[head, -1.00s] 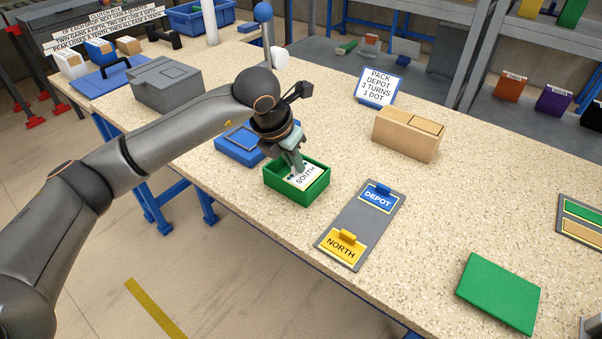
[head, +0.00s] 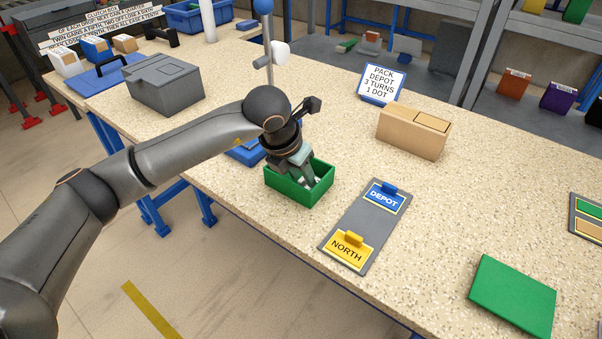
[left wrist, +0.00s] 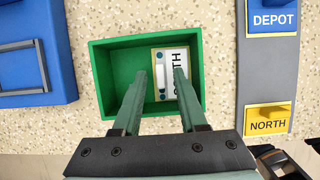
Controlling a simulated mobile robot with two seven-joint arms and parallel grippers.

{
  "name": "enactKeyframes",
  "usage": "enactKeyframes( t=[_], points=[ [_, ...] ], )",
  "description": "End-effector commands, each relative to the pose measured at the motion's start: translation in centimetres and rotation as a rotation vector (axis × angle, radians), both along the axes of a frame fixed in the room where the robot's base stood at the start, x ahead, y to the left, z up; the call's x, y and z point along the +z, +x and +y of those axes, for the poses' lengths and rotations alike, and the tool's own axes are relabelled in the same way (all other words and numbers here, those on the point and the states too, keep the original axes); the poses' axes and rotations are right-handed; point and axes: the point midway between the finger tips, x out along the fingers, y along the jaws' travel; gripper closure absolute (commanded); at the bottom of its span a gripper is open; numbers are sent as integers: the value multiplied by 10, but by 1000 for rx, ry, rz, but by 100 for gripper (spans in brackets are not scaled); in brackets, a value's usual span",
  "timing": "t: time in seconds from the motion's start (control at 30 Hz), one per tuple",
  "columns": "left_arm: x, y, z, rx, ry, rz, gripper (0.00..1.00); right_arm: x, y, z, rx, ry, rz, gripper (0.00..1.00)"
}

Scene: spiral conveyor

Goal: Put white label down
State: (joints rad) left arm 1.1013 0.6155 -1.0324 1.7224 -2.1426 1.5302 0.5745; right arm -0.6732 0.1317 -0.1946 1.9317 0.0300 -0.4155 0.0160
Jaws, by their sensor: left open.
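The white label (left wrist: 170,85), marked with partly covered black letters ending in "TH", lies inside the green open box (left wrist: 104,80), toward its right side. The head view also shows my left gripper (head: 310,180) low inside the green box (head: 291,190), hiding most of the label there. I cannot tell whether the fingers touch the label.
A grey board (head: 361,224) with a blue DEPOT label (head: 384,197) and a yellow NORTH label (head: 347,248) lies right of the box. A blue case (left wrist: 35,55) is close on its left.

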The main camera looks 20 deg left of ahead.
Motion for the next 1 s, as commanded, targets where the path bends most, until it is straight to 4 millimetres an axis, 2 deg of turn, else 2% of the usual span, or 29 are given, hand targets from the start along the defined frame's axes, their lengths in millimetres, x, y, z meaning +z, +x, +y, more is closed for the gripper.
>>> enactKeyframes(
  t=[0.17, 0.27, 0.7, 0.83, 1.0],
  points=[
    [3, 0, 0, 0, 0, -1, 58, 3, 0, 0, 0, -1, -1, 50],
    [12, -3, 2, 0, 0, -3, 58, 1, 0, -1, 0, -1, -2, 50],
    [93, -35, 13, -1, 0, -5, 58, -3, -1, -1, 0, -3, 5, 50],
    [107, -41, 15, 0, 0, -3, 58, -3, -1, -1, 0, -4, 5, 50],
    [112, -44, 16, 1, 0, 0, 58, -2, 0, -1, 1, -3, 3, 50]
  ],
)
